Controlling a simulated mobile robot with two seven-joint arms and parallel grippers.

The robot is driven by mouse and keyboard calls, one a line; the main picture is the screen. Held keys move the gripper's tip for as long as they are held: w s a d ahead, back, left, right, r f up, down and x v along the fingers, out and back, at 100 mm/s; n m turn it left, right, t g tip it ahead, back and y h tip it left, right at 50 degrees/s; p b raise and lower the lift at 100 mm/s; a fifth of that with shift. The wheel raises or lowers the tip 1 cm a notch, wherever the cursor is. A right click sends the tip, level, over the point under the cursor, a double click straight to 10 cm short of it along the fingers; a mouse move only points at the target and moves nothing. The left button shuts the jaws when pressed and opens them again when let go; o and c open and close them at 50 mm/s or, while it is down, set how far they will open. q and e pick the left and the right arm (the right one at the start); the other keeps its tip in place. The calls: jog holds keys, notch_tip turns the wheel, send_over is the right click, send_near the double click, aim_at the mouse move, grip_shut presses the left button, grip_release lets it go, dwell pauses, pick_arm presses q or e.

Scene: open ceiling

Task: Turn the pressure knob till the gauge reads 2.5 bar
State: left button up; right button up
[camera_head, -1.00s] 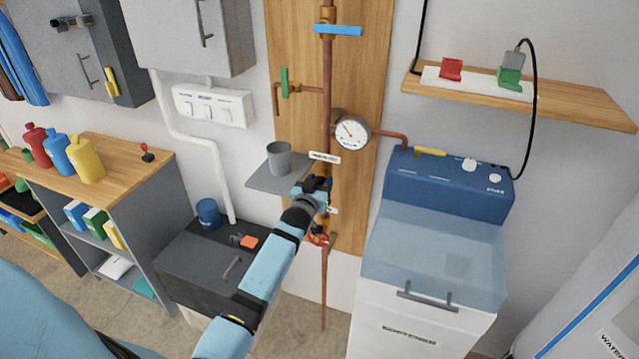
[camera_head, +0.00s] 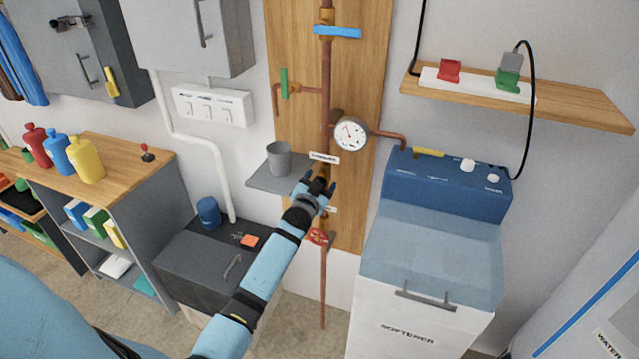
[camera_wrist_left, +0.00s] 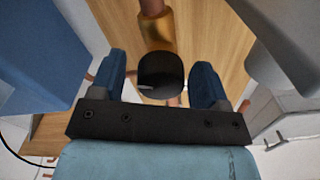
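The round white pressure gauge (camera_head: 351,133) is on the copper pipe in front of the wooden panel. Its needle points up and slightly left; the numbers are too small to read. My left gripper (camera_head: 321,184) is at the pipe below the gauge, fingers spread apart. In the left wrist view, the black pressure knob (camera_wrist_left: 160,76) lies between the two blue fingers, with a gap on each side, below a brass fitting (camera_wrist_left: 154,32). In the head view the knob is mostly hidden by the gripper. My right gripper is not in view.
A small shelf (camera_head: 262,184) with a grey cup (camera_head: 278,158) is just left of my gripper. A red valve wheel (camera_head: 318,237) is below it. A blue-handled valve (camera_head: 337,31) is above. The blue-topped softener (camera_head: 432,245) stands at right.

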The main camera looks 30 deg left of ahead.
pick_arm(q)
jog(key=shift+s, duration=0.1)
jog(key=b+v, duration=0.1)
jog(key=v, duration=1.2)
jog(key=shift+s, duration=0.35)
jog(key=s+d+f+g+h+p, duration=0.3)
jog(key=s+d+f, duration=0.1)
jog(key=s+d, duration=0.6)
jog(key=s+d+f+m+g+h+p, duration=0.1)
jog(key=s+d+f+g+h+p, duration=0.2)
jog(key=s+d, duration=0.7)
jog(key=s+f+h+p, duration=0.1)
jog(key=s+f, duration=0.1)
jog(key=s, duration=0.2)
jog(key=shift+d+h, duration=0.15)
jog(key=shift+h, duration=0.15)
jog(key=shift+f, duration=0.1)
